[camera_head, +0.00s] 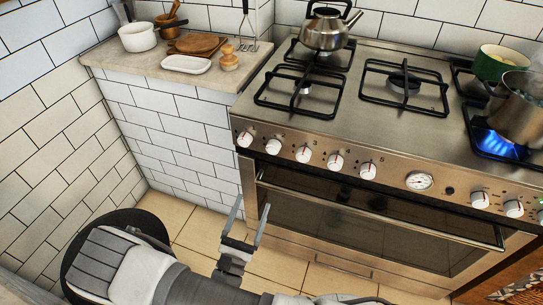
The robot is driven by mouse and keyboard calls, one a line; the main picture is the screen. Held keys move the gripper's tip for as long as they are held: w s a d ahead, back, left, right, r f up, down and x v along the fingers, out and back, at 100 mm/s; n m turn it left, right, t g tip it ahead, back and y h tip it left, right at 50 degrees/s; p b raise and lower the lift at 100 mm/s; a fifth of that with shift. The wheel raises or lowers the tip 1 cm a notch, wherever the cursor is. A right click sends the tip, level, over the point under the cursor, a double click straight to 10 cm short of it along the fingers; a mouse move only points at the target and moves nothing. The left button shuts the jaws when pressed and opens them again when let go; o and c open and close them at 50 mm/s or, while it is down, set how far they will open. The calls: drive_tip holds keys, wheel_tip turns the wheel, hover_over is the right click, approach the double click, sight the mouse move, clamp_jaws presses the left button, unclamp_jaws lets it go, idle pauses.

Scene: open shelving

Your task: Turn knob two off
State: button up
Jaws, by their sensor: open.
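The steel stove (330,115) has a row of white knobs with red marks along its front panel. Knob two (273,146) is the second from the left, between the first knob (245,138) and the third knob (303,154). Its exact angle is too small to read with certainty. My gripper (254,202) is open and empty, its two fingers pointing up. In the picture it is below knob two, by the oven's left front edge, apart from the knob. Nothing hides knob two.
A blue flame (493,141) burns under the steel pot (518,105) at the right. A kettle (326,28) stands on the back left burner. The oven handle (380,214) sticks out below the knobs. A counter (135,68) with dishes adjoins the stove's left side.

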sight(272, 152)
drive_tip(key=b+x, duration=0.1)
drive_tip(key=x, duration=1.4)
drive_tip(key=shift+w+r+b, duration=0.1)
drive_tip(key=shift+r+b, duration=0.05)
drive_tip(key=shift+b, duration=0.2)
clamp_jaws()
